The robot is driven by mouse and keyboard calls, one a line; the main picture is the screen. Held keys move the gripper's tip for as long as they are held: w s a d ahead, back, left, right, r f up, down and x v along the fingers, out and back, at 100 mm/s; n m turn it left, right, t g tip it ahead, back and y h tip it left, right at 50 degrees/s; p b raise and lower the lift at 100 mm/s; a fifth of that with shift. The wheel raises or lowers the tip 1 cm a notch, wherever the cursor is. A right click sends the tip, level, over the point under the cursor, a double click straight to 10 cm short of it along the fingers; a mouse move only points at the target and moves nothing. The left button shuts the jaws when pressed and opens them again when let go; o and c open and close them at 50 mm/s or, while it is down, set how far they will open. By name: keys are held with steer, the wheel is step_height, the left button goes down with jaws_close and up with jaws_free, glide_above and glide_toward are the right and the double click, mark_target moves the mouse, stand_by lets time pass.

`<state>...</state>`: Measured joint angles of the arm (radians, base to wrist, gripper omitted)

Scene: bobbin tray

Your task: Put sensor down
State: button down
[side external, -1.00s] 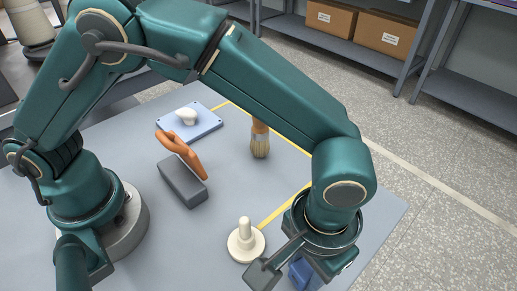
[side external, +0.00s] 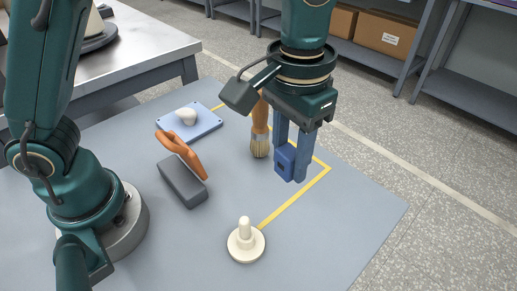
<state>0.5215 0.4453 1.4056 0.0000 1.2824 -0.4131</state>
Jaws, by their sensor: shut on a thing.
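My gripper (side external: 291,163), with blue fingers, points straight down over the right part of the grey table. It is shut on a small blue block, the sensor (side external: 284,158), which has a dark round mark on its face.
A brush (side external: 259,146) with an orange handle stands just left of my gripper. A cream spool-like piece (side external: 245,244) is at the front. A grey block (side external: 182,186) with an orange piece (side external: 184,152) and a light-blue plate (side external: 203,127) with a white knob are left. Right table is clear.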

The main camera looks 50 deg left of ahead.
steer(key=n, duration=0.1)
glide_above(311, 203)
steer(key=f, duration=0.1)
step_height(311, 203, down, 11)
stand_by(0.5)
steer(key=c, duration=0.5)
jaws_free()
steer(key=shift+f, duration=0.15)
